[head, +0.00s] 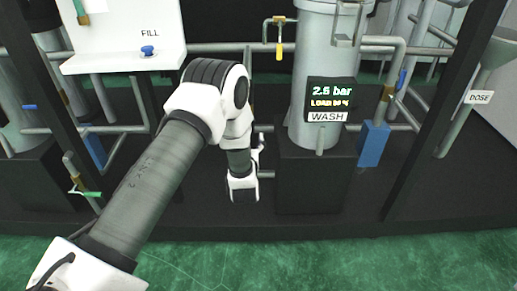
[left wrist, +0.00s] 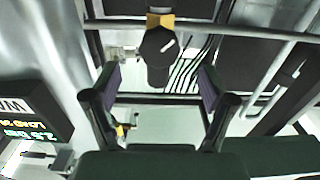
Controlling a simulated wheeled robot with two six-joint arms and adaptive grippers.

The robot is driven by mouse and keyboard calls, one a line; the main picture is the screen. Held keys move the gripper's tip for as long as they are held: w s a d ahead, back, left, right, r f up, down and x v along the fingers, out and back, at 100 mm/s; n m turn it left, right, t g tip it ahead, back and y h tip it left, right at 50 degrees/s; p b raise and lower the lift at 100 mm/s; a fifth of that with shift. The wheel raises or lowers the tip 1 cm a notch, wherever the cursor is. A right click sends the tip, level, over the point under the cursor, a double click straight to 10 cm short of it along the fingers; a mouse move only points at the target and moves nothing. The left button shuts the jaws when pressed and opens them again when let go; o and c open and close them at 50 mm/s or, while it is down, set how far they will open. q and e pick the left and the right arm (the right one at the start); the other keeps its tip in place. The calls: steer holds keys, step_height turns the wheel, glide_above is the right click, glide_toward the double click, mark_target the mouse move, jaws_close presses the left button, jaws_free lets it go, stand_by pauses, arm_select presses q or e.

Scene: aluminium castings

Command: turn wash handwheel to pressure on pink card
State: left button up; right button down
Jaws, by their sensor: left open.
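The wash column (head: 318,60) stands right of centre in the head view. Its display (head: 330,92) reads 2.6 bar with a smaller yellow line, above a WASH label (head: 327,117). The display also shows upside down at the left of the left wrist view (left wrist: 28,122). In that view, a dark knob-like part with a white mark (left wrist: 158,55), possibly the handwheel, sits below a brass fitting (left wrist: 160,20) on a pipe. My left gripper (left wrist: 160,76) is open, its fingers on either side of this part with gaps. In the head view my arm hides it. No pink card shows.
A white FILL panel (head: 125,38) with a blue knob (head: 148,51) stands upper left. A blue box (head: 372,144) and DOSE pipe (head: 462,100) are at right. Green floor (head: 350,262) in front is clear.

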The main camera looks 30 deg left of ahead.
arm_select(q)
steer(key=b+x, duration=0.1)
steer(key=x, duration=0.7)
steer(key=shift+d, duration=0.1)
steer(key=shift+s, duration=0.1)
steer(key=c, duration=1.2)
